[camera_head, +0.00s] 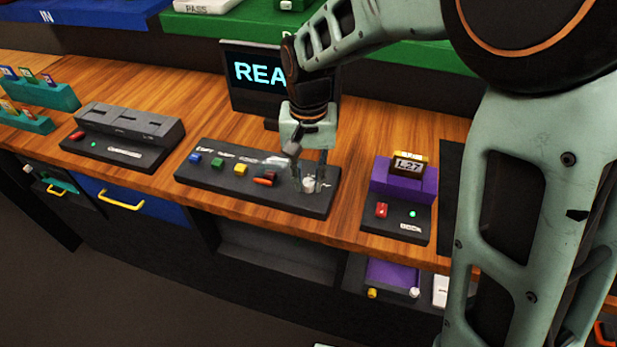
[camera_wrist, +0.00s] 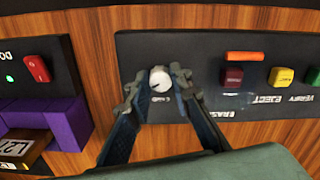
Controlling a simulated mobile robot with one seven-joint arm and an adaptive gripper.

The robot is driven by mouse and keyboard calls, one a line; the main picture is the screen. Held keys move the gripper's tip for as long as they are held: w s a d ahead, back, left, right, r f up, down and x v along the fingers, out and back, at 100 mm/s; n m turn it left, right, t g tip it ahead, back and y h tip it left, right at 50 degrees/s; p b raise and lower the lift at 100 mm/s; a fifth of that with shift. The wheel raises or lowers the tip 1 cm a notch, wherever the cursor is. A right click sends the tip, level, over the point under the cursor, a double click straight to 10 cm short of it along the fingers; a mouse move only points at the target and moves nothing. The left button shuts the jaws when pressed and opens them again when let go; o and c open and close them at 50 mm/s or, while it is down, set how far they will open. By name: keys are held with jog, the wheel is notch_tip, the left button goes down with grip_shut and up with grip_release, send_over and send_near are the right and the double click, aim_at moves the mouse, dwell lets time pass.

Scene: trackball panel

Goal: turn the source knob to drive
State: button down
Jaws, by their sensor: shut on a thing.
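The source knob is a small round white knob (camera_wrist: 159,80) with a dark pointer mark, at the end of the dark button panel (camera_wrist: 215,46). In the head view the knob (camera_head: 309,184) shows at the panel's right end. My gripper (camera_wrist: 158,86) reaches down over it, with one fingertip on each side, shut on the knob. In the head view my gripper (camera_head: 310,182) points downward at the knob. The small lettering around the knob is too small or hidden to read, so I cannot tell which setting it points to.
Blue, green, yellow and dark red buttons sit left of the knob; an orange bar (camera_wrist: 245,56) is near the red one. A screen (camera_head: 255,78) stands behind. A purple dock (camera_head: 400,190) with a red switch (camera_wrist: 36,69) stands beside the panel.

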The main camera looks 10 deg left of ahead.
aim_at(308, 182)
jog(key=c, duration=1.7)
grip_release()
jog(key=shift+c, duration=0.2)
notch_tip(308, 182, up, 12)
jog(key=shift+r, duration=0.1)
